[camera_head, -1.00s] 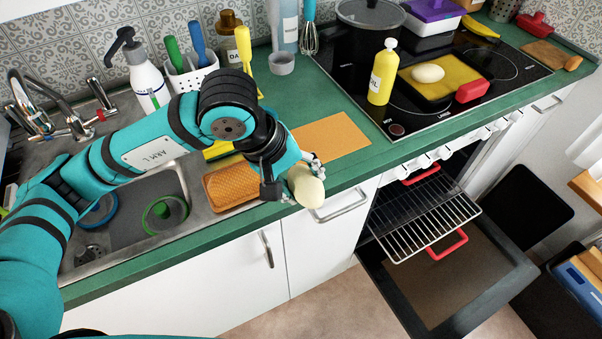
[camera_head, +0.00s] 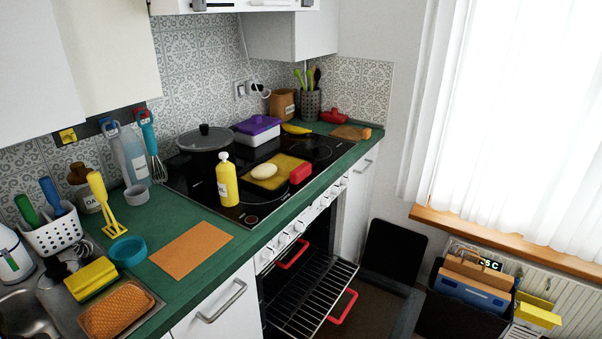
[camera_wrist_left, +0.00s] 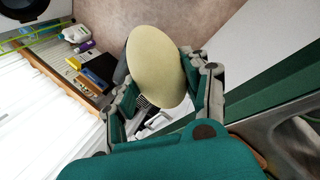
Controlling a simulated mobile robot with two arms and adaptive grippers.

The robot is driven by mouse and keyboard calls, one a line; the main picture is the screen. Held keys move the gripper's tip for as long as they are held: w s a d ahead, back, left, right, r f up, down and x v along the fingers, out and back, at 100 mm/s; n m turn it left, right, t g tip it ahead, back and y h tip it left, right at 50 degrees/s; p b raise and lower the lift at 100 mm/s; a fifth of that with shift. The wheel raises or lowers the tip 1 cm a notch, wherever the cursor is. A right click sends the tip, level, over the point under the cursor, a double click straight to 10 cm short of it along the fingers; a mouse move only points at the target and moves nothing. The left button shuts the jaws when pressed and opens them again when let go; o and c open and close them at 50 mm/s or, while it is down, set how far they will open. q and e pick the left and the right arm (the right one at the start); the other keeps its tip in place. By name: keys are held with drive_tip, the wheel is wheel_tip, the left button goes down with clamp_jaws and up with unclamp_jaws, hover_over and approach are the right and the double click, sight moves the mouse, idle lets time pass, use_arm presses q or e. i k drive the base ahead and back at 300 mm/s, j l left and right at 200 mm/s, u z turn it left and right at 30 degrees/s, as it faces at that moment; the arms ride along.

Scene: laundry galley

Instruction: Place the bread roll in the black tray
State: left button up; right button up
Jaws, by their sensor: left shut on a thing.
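My left gripper (camera_wrist_left: 165,95) is shut on a smooth, pale yellow oval thing (camera_wrist_left: 157,60), which looks like the bread roll. It is held in the air, between the fingers. The left arm and this thing are outside the head view. A similar cream oval thing (camera_head: 264,171) lies on a yellow board (camera_head: 292,163) on the hob. I cannot tell for sure which thing is the black tray. A black flat panel (camera_head: 395,245) stands right of the open oven. My right gripper is not in view.
The oven is open, with a wire rack (camera_head: 310,300) pulled out and red handles (camera_head: 342,305) near it. A yellow bottle (camera_head: 227,182), a dark pot (camera_head: 205,145) and a red block (camera_head: 300,173) stand on the hob. An orange mat (camera_head: 190,250) lies bare on the green counter.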

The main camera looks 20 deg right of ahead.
sight(287, 163)
drive_tip(key=l+z, duration=0.1)
drive_tip(key=z, duration=0.3)
drive_tip(key=i+z, duration=0.15)
drive_tip(key=z, duration=0.2)
drive_tip(key=i+l+z, duration=0.1)
drive_tip(key=z, duration=0.3)
drive_tip(key=i+z, duration=0.15)
drive_tip(key=z, duration=0.2)
drive_tip(key=i+j, duration=0.2)
drive_tip(key=i, duration=0.15)
drive_tip(key=i+j, duration=0.15)
drive_tip(key=i, duration=0.2)
